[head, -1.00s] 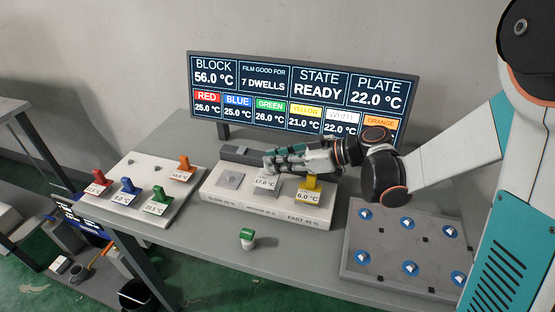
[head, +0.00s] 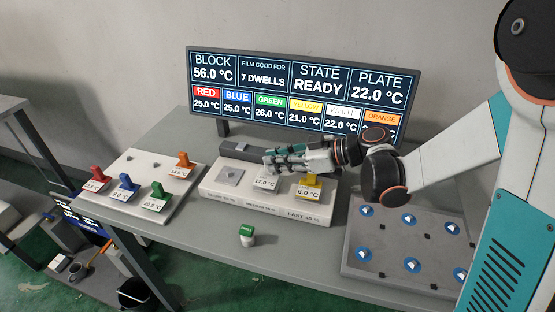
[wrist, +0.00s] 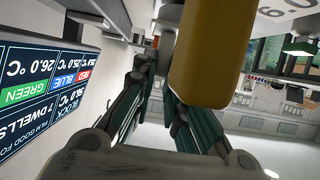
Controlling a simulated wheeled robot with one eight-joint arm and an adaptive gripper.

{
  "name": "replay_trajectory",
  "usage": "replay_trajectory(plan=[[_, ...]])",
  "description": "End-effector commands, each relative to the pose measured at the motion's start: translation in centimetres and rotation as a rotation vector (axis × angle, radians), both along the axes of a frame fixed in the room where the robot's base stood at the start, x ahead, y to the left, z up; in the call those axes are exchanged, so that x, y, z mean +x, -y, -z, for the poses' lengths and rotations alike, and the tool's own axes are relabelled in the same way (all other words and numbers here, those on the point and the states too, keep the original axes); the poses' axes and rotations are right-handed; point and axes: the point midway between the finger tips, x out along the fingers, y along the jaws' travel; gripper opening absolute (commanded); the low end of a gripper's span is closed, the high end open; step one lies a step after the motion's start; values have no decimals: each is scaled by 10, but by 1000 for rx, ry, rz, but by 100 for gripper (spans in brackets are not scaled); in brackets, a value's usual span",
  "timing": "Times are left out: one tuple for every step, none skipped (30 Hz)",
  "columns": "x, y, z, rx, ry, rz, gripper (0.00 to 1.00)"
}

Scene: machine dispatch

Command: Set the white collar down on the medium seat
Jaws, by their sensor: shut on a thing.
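My gripper (head: 272,161) is over the middle, medium seat of the pale three-seat block (head: 225,194) and is shut on the white collar (head: 265,184). The collar's tag reads 17.0 °C. My fingers hide its upper part, and I cannot tell whether it touches the seat under it. In the wrist view, part of a white piece (wrist: 172,12) shows beyond my fingers (wrist: 158,85). The medium seat itself is covered by the collar.
A yellow collar (head: 309,182) stands on the fast seat, close beside my gripper; the slow seat (head: 229,176) is empty. Red, blue, green and orange collars stand on the left plate (head: 135,172). A green-and-white piece (head: 247,235) stands in front. A disc-marked tray (head: 385,235) is right.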

Motion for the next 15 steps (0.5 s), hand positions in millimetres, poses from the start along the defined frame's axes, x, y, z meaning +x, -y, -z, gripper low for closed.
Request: replay_trajectory(plan=[[0,0,2,0,0,0,0],[0,0,2,0,0,0,0],[0,0,3,0,0,0,0],[0,0,3,0,0,0,0],[0,0,4,0,0,0,0],[0,0,5,0,0,0,0],[0,0,4,0,0,0,17],[0,0,4,0,0,0,24],[0,0,4,0,0,0,33],[0,0,4,0,0,0,36],[0,0,4,0,0,0,36],[0,0,4,0,0,0,36],[0,0,4,0,0,0,36],[0,0,4,0,0,0,36],[0,0,4,0,0,0,36]])
